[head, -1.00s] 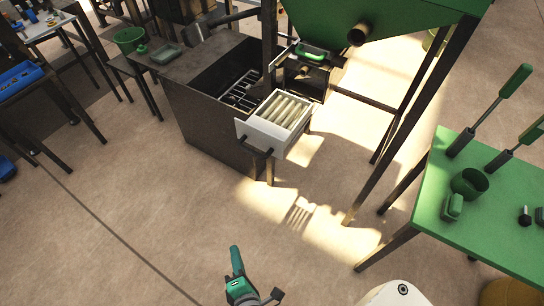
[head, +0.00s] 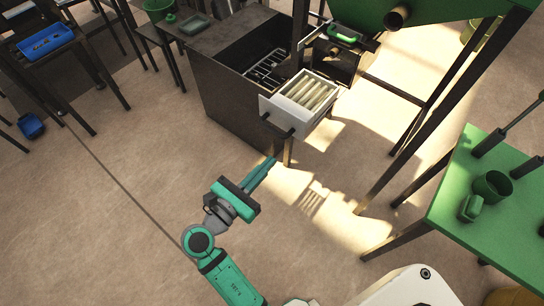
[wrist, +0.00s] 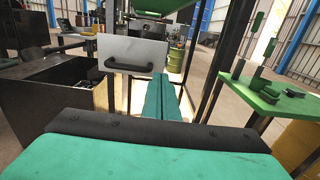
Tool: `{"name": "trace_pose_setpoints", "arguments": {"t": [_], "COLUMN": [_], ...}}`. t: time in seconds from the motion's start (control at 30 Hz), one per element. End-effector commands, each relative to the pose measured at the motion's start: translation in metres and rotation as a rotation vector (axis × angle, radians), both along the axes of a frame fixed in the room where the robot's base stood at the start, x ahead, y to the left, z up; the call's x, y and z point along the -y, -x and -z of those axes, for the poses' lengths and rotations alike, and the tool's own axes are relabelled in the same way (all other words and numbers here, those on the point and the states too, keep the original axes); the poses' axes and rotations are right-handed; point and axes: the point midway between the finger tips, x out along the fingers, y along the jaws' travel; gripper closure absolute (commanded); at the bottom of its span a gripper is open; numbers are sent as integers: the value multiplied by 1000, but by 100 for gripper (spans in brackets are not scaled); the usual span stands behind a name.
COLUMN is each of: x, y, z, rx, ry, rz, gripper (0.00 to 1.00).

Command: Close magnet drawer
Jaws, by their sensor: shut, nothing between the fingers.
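A green table (head: 462,222) with tools and a cup stands at right. A dark slanted leg (head: 440,115) of the green hopper rises right of the drawer. A table with a blue tray (head: 45,41) is at left. The floor before the drawer is clear.

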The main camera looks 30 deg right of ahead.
Motion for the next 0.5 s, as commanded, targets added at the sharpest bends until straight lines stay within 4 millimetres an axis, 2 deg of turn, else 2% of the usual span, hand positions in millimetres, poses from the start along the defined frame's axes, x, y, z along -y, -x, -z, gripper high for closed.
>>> {"name": "trace_pose_setpoints", "arguments": {"t": [0.5], "x": [87], "y": [-35], "z": [0], "rx": [3], "ry": [-1], "rz": [1], "gripper": [100]}}
